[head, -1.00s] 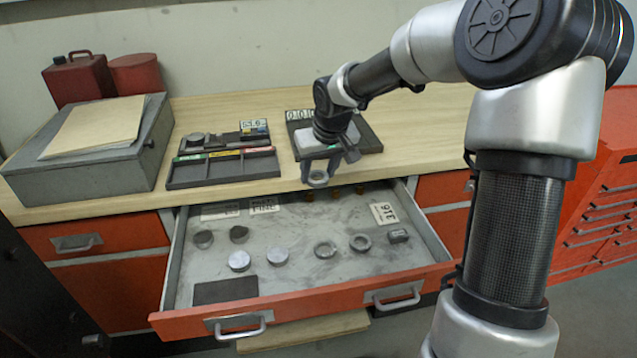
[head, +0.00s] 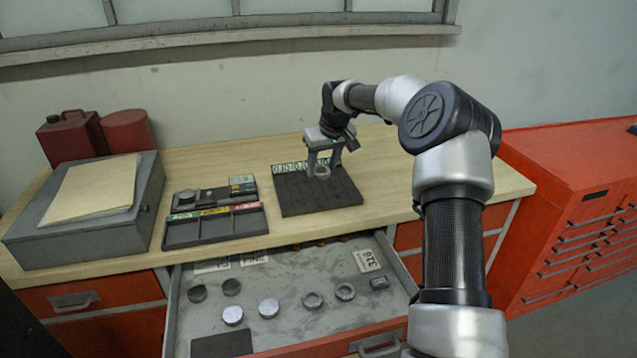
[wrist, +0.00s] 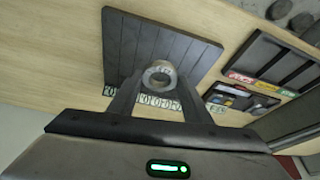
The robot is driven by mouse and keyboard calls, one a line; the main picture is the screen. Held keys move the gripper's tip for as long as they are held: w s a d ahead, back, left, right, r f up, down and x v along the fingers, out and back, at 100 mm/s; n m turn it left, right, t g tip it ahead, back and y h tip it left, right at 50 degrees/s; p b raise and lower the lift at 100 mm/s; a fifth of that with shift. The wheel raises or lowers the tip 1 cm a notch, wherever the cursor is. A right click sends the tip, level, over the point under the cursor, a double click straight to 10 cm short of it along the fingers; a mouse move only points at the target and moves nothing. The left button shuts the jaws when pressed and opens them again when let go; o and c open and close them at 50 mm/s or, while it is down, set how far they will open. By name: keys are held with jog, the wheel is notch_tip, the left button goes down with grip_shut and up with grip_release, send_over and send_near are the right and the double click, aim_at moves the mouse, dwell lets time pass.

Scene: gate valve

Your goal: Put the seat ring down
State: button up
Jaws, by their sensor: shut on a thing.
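The seat ring (head: 322,173) is a small grey metal ring held between the fingertips of my gripper (head: 323,164). It hangs over the dark slatted mat (head: 310,203) on the workbench, near the row of number labels at the mat's back edge. In the wrist view the ring (wrist: 159,76) shows its round opening and faint markings, with a finger of my gripper (wrist: 159,88) on each side. The mat (wrist: 150,45) lies beyond it. I cannot tell whether the ring touches the mat.
A dark compartment tray (head: 213,228) with coloured labels lies left of the mat. A grey box (head: 90,215) with a folder stands further left. The open drawer (head: 290,325) below holds several rings and discs. The bench right of the mat (head: 420,180) is clear.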

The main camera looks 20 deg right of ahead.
notch_tip(320, 180, down, 8)
jog(key=shift+r, duration=0.1)
dwell(0.4)
jog(key=shift+f, duration=0.2)
jog(key=o, duration=1.2)
jog(key=v, duration=1.2)
jog(key=shift+r, duration=0.15)
